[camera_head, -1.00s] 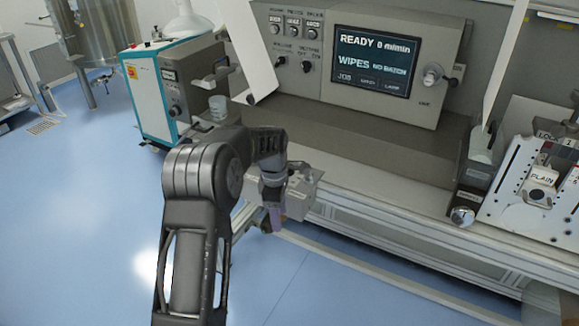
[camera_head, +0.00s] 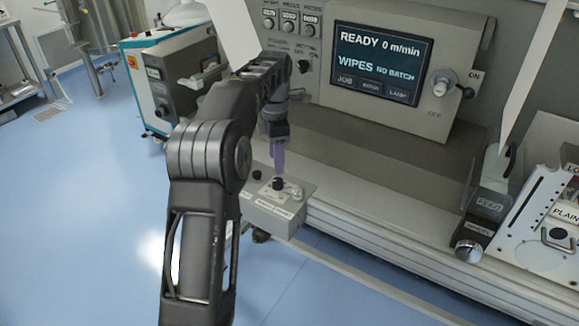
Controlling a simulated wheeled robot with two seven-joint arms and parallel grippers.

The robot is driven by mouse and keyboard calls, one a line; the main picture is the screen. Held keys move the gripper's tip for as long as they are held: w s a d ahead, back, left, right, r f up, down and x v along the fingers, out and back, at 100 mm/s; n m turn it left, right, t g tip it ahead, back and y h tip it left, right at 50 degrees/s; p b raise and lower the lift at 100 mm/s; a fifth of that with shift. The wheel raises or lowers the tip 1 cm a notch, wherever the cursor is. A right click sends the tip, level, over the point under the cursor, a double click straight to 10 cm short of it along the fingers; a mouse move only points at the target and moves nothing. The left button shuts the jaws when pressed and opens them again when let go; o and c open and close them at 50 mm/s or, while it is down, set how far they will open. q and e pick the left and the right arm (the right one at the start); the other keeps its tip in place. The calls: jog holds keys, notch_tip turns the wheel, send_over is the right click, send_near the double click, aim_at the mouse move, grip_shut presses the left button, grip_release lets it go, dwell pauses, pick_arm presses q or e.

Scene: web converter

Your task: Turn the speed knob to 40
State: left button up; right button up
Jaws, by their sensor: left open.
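A small grey control box (camera_head: 268,212) sticks out from the front of the machine, with white labels too small to read. On its top are a black knob (camera_head: 279,184) on a pale dial and a smaller dark knob (camera_head: 257,174) to its left. I cannot read which is the speed knob or where it points. My left gripper (camera_head: 279,170), with purple fingers pointing down, is open directly above the black knob. The fingertips are very close to it; I cannot tell whether they touch. My right gripper is not in view.
The machine's panel behind has a screen (camera_head: 376,62) reading READY 0 m/min, WIPES, NO BATCH. A rotary switch (camera_head: 443,84) marked ON and OFF is on its right. A teal and white cabinet (camera_head: 160,85) stands at left. Blue floor (camera_head: 90,200) is free.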

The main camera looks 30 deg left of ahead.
aim_at(278, 180)
pick_arm(q)
jog(key=shift+w, duration=0.25)
jog(key=shift+s+r, duration=0.15)
jog(key=shift+s, duration=0.15)
jog(key=shift+w+f+b, duration=0.15)
jog(key=shift+f+b, duration=0.15)
jog(key=shift+f, duration=0.15)
notch_tip(278, 180, down, 2)
jog(key=shift+b, duration=0.75)
jog(key=shift+f+p, duration=0.35)
jog(key=shift+f, duration=2.2)
jog(key=shift+c, duration=0.4)
grip_shut()
